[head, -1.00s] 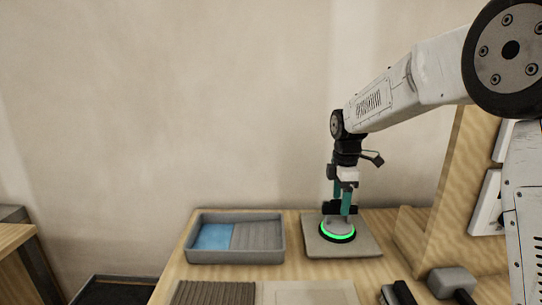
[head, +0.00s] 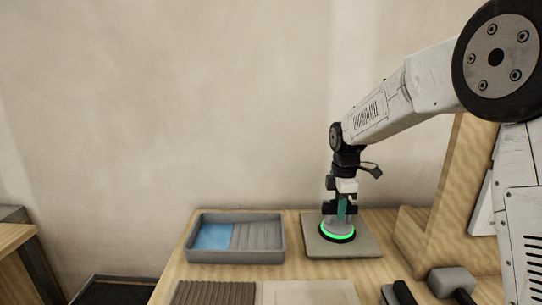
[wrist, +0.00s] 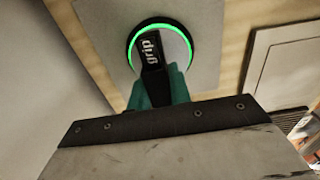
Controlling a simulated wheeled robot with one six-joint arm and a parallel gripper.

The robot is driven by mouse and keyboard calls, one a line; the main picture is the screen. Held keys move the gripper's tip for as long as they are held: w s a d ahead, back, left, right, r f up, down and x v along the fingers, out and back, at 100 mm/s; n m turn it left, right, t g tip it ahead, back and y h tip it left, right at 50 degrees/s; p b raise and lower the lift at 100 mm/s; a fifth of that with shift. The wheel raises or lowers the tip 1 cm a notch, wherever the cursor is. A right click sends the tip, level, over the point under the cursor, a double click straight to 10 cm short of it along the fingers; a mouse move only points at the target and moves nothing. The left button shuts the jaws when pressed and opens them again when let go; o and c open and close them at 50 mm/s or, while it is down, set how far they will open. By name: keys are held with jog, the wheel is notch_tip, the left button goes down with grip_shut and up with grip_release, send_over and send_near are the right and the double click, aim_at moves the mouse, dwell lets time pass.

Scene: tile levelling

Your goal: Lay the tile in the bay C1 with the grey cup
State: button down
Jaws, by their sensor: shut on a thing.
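The grey cup (head: 338,226) is a round suction cup with a lit green ring. It stands on a flat grey square tile (head: 368,245) at the back right of the bench. My gripper (head: 342,206) is over the cup and shut on its handle. In the wrist view, the teal fingers of my gripper (wrist: 160,88) close around the dark handle of the cup (wrist: 174,48), which is marked "grip". The tile (wrist: 200,18) lies beneath it there. I cannot tell which place is bay C1, as no label is readable.
A grey tray (head: 275,257) with a blue part and a ribbed part stands left of the tile. A brown ribbed panel (head: 212,293) and a beige panel (head: 310,293) lie in front. A grey mallet (head: 450,281) and a black object (head: 400,294) are at front right, near a wooden upright (head: 452,180).

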jog(key=shift+r, duration=0.1)
dwell(0.4)
jog(key=shift+r, duration=4.95)
jog(key=s+a, duration=1.3)
jog(key=a, duration=0.3)
jog(key=s+a, duration=1.4)
jog(key=a, duration=0.2)
jog(key=shift+f, duration=0.15)
jog(key=shift+f, duration=1.7)
